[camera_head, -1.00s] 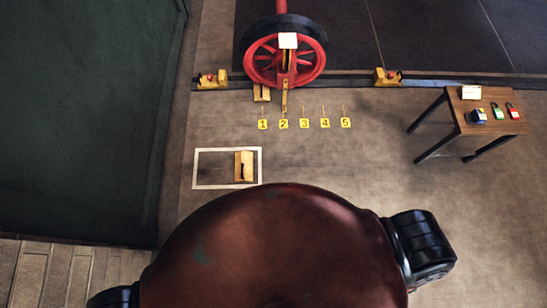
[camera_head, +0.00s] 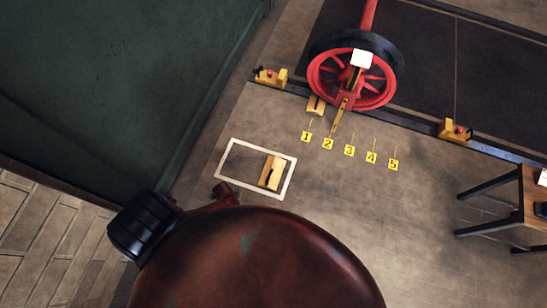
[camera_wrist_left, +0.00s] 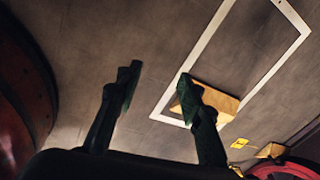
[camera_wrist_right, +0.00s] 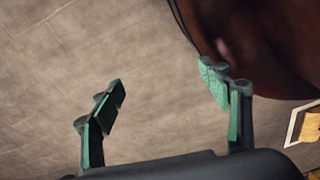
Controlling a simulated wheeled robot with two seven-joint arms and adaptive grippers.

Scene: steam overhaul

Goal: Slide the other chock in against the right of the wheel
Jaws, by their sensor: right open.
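A wooden chock (camera_head: 272,172) lies in the right part of a white floor outline (camera_head: 232,158), apart from the red spoked wheel (camera_head: 325,72). Another wooden chock (camera_head: 316,105) sits at the lower left of the wheel. In the left wrist view, my left gripper (camera_wrist_left: 158,90) is open, with nothing between its fingers. The chock (camera_wrist_left: 222,103) shows behind its right finger, which partly covers it. My right gripper (camera_wrist_right: 163,88) is open and empty above bare floor. In the right wrist view, a bit of the chock (camera_wrist_right: 312,126) shows at the right edge. Neither gripper shows in the head view.
Numbered yellow markers (camera_head: 349,150) stand on the floor in front of the wheel. Yellow blocks (camera_head: 271,77) with red parts stand at the rail (camera_head: 420,118), one each side. A wooden table (camera_head: 530,195) is at the right edge. A dark green surface fills the upper left.

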